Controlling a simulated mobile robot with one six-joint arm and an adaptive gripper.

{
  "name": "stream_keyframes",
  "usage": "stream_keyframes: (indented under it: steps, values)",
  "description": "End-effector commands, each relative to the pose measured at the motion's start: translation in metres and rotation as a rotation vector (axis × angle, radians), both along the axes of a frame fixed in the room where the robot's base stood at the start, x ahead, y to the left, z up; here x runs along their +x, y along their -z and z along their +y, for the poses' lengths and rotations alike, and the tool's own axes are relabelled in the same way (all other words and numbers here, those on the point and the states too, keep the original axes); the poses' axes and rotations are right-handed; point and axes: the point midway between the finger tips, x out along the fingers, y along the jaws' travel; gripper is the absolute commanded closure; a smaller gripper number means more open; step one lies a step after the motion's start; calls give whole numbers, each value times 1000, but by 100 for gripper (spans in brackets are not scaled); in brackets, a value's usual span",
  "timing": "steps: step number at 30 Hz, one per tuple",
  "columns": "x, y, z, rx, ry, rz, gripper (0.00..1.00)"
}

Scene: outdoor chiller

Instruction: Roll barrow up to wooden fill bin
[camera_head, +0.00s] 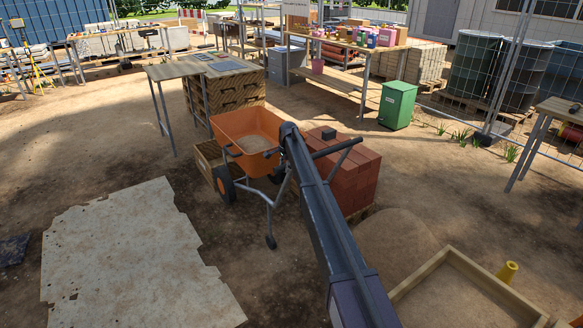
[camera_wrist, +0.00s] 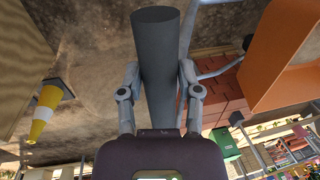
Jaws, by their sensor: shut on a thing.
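The orange barrow (camera_head: 250,133) stands on the dirt with sandy material in its tray, a dark wheel at its left side and grey tube legs. Its tray also shows in the wrist view (camera_wrist: 275,65). My gripper (camera_wrist: 158,88) is shut around a dark grey round handle grip (camera_wrist: 157,35), with one finger on each side. My arm hides the gripper in the head view. An open wooden bin (camera_head: 420,277) with a sandy floor lies at the bottom right of the head view, apart from the barrow. A wooden wall (camera_wrist: 18,55) shows at the wrist view's left edge.
A red brick stack (camera_head: 352,180) stands right of the barrow, and a wooden crate (camera_head: 207,165) behind it. A sand heap (camera_head: 395,240) lies before the bin; a yellow cone (camera_head: 507,272) stands beside it. A pale sheet (camera_head: 130,255) covers ground at left.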

Motion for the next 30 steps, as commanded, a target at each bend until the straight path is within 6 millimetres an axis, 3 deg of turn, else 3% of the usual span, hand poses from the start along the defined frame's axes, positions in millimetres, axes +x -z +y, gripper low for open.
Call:
stream_keyframes:
  steps: [1,9,10,12,30]
  values:
    - [13,-2,8,13,-1,-24,100]
    - [16,-2,9,18,-1,-23,99]
    - [16,-2,9,18,-1,-23,34]
    - [16,-3,8,19,-1,-24,21]
    - [15,-6,3,18,3,-23,21]
